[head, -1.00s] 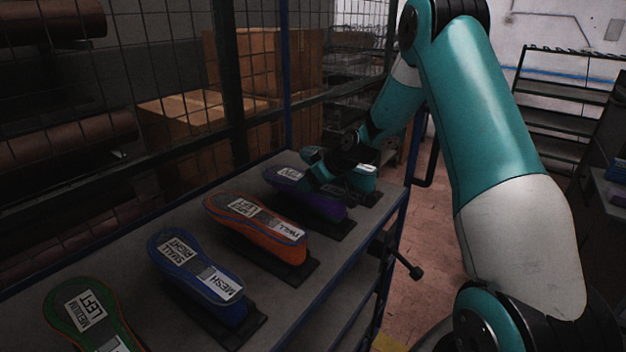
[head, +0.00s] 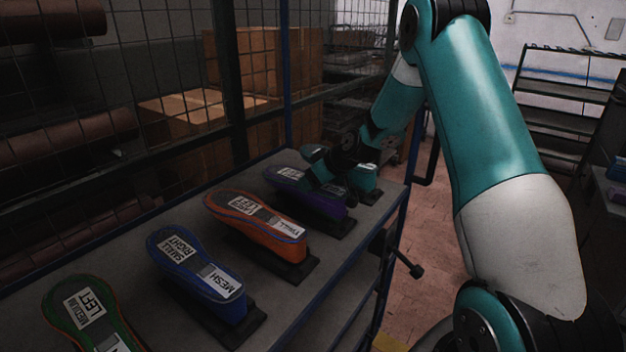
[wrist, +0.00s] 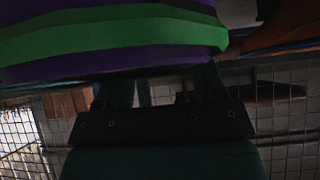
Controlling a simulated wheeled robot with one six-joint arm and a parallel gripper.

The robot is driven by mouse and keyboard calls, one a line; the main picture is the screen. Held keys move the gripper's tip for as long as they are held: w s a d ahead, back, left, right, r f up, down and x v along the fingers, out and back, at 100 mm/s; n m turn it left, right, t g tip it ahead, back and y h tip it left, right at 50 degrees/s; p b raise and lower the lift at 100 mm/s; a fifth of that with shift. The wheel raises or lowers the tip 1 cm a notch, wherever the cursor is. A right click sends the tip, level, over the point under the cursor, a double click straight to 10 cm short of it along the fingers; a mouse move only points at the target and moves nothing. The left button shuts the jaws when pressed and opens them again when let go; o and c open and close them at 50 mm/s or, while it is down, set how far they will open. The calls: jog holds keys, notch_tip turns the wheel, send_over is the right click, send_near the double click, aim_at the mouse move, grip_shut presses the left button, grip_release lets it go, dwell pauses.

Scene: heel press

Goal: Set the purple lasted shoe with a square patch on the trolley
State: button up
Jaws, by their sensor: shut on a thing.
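The purple lasted shoe (head: 290,180) lies on a black stand at the far end of the grey bench, with a white label near its toe. My gripper (head: 326,186) is at its heel half, shut on it, and hides much of its top. I cannot make out a square patch. In the wrist view the shoe's purple side with a green band (wrist: 120,40) fills the upper left, across the ends of my gripper's fingers (wrist: 160,90). I cannot identify a trolley in these views.
An orange shoe (head: 255,220), a blue shoe (head: 195,270) and a green shoe (head: 85,315) stand nearer on the grey bench (head: 150,315). A teal shape (head: 364,184) sits just beyond my gripper. Wire mesh stands at left, open floor (head: 408,290) at right.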

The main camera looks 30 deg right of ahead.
jog(key=shift+f, duration=0.15)
jog(key=o, duration=1.5)
jog(key=b+v, duration=0.4)
jog(key=v, duration=1.3)
jog(key=shift+s, duration=0.2)
jog(key=s+a+n+g+y, duration=0.1)
jog(key=s+a+g, duration=0.15)
jog(key=a, duration=0.75)
jog(key=s+a+n+g+y, duration=0.1)
jog(key=s+a, duration=0.3)
jog(key=a, duration=0.5)
jog(key=s+a+g, duration=0.1)
jog(key=s+a, duration=0.2)
jog(key=s, duration=0.3)
jog(key=s+a+f+g, duration=0.1)
jog(key=s+a+g, duration=0.1)
jog(key=s+a, duration=0.2)
jog(key=s+a+n+g, duration=0.1)
jog(key=s+a, duration=0.3)
jog(key=s, duration=0.4)
jog(key=shift+a+f+g+h, duration=0.2)
jog(key=shift+g+h, duration=0.2)
jog(key=shift+g, duration=0.05)
